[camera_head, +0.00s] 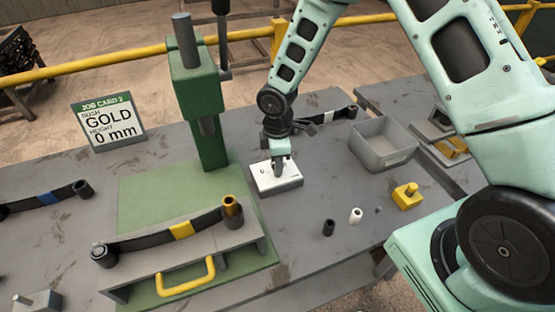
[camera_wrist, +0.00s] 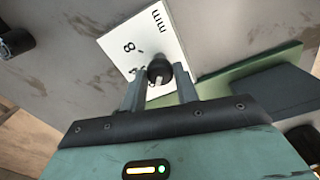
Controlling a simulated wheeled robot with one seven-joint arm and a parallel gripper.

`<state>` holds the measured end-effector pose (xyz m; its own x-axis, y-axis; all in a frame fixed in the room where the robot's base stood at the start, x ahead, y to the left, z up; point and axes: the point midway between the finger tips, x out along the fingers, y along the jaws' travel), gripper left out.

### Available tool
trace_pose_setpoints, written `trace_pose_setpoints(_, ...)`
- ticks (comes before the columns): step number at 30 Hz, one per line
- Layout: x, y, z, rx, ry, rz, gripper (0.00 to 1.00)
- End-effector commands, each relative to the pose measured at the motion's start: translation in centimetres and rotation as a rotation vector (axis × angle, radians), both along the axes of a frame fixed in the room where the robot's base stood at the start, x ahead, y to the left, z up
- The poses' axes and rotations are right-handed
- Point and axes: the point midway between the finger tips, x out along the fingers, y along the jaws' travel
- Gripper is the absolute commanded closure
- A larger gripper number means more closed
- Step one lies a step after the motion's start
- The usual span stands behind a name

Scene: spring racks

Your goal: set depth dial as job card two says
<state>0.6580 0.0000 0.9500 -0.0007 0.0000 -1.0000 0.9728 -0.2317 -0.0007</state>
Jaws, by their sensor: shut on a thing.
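Job card 2 (camera_head: 108,122) stands upright on the bench at the left and reads GOLD, height 0 mm. The depth dial plate (camera_head: 275,180) is a white-topped block on the bench, right of the green press. In the wrist view the white dial face (camera_wrist: 148,40) shows "mm", "8" and a partly covered "4". My gripper (camera_head: 280,165) is over the block, and in the wrist view its two fingers (camera_wrist: 160,85) are around the dark dial knob (camera_wrist: 158,70), shut on it. The pointer's exact setting cannot be read; the gripper hides part of the scale.
The green press (camera_head: 196,90) stands left of the dial. A leaf spring with a gold band (camera_head: 180,229) lies on the fixture in front, with a yellow handle (camera_head: 186,280). A grey bin (camera_head: 383,147), a yellow block (camera_head: 407,197) and small black and white bushes (camera_head: 356,215) are to the right.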

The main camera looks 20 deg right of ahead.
Motion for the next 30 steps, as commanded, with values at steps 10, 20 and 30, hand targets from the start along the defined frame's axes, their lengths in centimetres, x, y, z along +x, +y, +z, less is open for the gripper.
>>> trace_pose_setpoints(10, 0.1, 0.0, 0.1, 0.001, -0.002, 0.0, 0.48)
trace_pose_setpoints(20, 0.2, 0.0, 2.2, 0.002, -0.006, -0.004, 0.48)
trace_pose_setpoints(30, 0.2, -0.1, 10.1, 0.001, -0.008, -0.003, 0.48)
